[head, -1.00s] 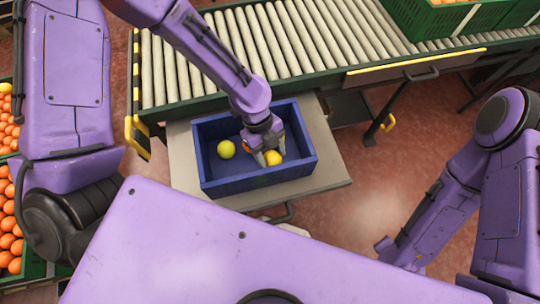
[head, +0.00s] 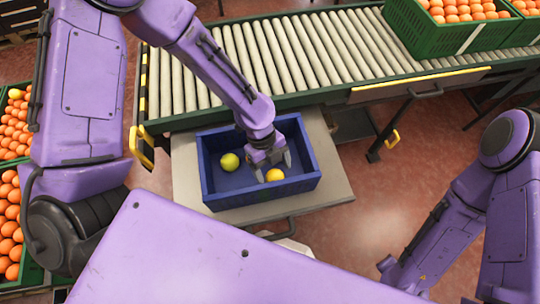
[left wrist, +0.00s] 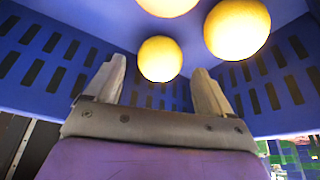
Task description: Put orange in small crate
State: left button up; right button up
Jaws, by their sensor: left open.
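The small blue crate (head: 225,200) stands on a grey table. A yellow-green fruit (head: 229,162) lies in its left part, and a yellow-orange fruit (head: 274,174) lies near its front wall. My left gripper (head: 272,170) is open and reaches down into the crate, close beside the yellow-orange fruit. In the left wrist view, three round fruits show beyond the open fingers: one near the fingertips (left wrist: 160,58), one at upper right (left wrist: 237,28) and one cut off at the top (left wrist: 167,5). Their colours are hard to tell apart there. My right gripper is out of view.
A roller conveyor (head: 300,55) runs behind the table (head: 325,190). A green crate (head: 400,30) of oranges stands on it at upper right. More crates of oranges (head: 12,215) stand at the left edge. The crate's slotted walls (left wrist: 270,85) surround my left gripper.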

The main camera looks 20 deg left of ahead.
pick_arm(q)
jog(key=p+v, duration=0.1)
jog(key=v, duration=0.9)
jog(key=shift+a+r, duration=0.2)
jog(key=shift+r, duration=0.15)
jog(key=shift+f, duration=0.1)
